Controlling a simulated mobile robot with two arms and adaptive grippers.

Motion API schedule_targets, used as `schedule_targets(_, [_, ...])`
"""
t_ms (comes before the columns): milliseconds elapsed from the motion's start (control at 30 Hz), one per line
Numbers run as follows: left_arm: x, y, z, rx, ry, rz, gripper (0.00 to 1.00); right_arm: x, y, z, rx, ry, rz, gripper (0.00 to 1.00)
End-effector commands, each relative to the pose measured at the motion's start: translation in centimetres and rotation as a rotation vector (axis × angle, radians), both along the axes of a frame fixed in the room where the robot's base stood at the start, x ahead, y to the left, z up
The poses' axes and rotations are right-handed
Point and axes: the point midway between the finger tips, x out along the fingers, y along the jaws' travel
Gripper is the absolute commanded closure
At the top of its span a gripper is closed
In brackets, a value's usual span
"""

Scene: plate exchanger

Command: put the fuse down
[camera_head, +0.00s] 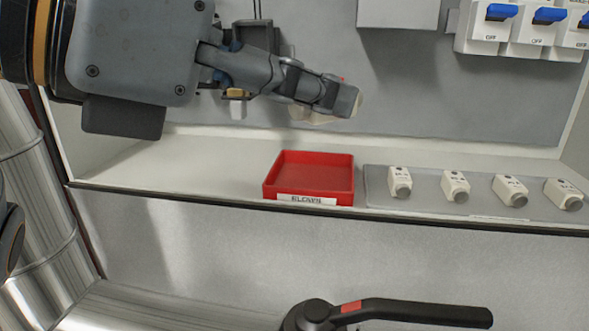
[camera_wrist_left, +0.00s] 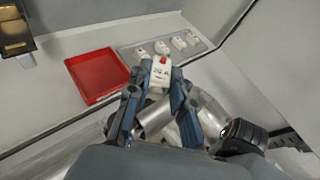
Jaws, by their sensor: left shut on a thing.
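In the left wrist view, the white fuse (camera_wrist_left: 159,74) with a red spot and dark print sits between the fingertips of the left gripper (camera_wrist_left: 155,88). The red tray (camera_head: 310,199) is empty, with a white label that seems to read "BLOWN". My right gripper is not in view.
A grey tray (camera_head: 377,203) right of the red one holds several white fuses (camera_head: 454,186). Switches (camera_head: 497,14) with blue levers marked OFF hang at top right. A black handle (camera_head: 400,311) juts out at the front. The shelf left of the red tray is clear.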

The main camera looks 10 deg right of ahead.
Motion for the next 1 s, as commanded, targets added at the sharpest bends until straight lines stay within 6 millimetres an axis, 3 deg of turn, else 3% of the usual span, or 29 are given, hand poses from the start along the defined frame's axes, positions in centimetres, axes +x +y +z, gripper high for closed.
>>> schedule_targets(333, [8.2, -1.2, -3.4, 0.001, 0.012, 0.002, 1.0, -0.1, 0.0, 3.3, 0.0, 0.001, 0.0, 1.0])
schedule_targets(500, [10.9, -1.5, -6.8, 0.001, 0.008, 0.002, 1.0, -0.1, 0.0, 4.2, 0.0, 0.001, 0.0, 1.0])
schedule_targets(833, [13.2, -1.9, -9.8, 0.003, 0.005, 0.002, 1.0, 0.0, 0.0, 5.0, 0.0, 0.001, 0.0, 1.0])
schedule_targets(1000, [13.1, -1.8, -11.7, 0.003, 0.006, 0.001, 1.0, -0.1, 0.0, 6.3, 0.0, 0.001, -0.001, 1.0])
